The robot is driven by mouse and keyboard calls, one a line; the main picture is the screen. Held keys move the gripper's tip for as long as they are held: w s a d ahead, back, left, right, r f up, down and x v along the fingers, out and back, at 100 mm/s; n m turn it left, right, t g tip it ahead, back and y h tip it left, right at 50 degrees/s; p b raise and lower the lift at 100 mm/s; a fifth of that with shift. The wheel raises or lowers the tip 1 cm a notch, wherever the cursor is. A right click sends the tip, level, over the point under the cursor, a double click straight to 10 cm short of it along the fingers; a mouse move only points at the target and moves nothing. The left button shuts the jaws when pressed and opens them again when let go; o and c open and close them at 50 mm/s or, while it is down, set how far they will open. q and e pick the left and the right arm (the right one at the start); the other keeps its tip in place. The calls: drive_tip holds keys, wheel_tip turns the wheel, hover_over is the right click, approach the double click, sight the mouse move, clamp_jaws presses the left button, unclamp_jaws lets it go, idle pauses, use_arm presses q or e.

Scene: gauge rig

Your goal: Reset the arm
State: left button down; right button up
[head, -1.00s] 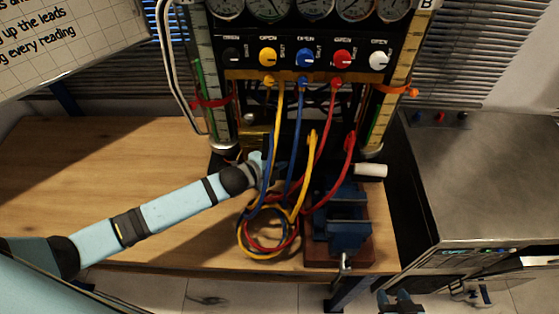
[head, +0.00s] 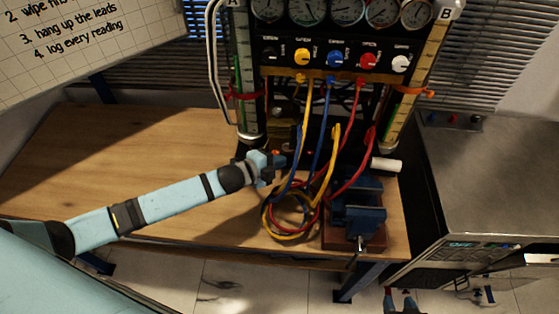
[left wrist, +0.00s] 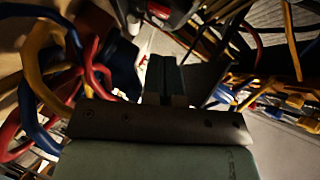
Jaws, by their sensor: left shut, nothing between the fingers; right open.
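My left arm reaches in from the left over the wooden bench. Its gripper (head: 278,164) is shut and empty, at the lower left foot of the gauge rig (head: 335,42), just left of the hanging hoses. In the left wrist view the closed fingers (left wrist: 167,78) show in the middle, with yellow, blue and red hoses around them. My right gripper (head: 403,297) is open and empty at the bottom edge of the head view, in front of the bench, partly cut off.
The yellow hose (head: 334,160), blue hose (head: 322,135) and red hose (head: 362,165) loop down onto the bench. A blue vise (head: 360,212) stands right of the coil. A steel cabinet (head: 490,170) is at the right. The bench's left part (head: 90,165) is clear.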

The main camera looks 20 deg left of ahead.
use_arm(q)
drive_tip(key=s+f+n+y, duration=0.2)
drive_tip(key=s+f+n, duration=0.1)
drive_tip(key=s+n, duration=0.6)
drive_tip(key=s+f+n+g+y, duration=0.1)
drive_tip(key=s+f+n+y, duration=0.1)
drive_tip(key=s+n, duration=0.6)
drive_tip(key=s+f, duration=0.1)
drive_tip(key=s, duration=0.6)
drive_tip(key=shift+s+a+f+n+y, duration=0.2)
drive_tip(key=shift+f+n+y, duration=0.1)
drive_tip(key=shift+n, duration=0.1)
idle(0.6)
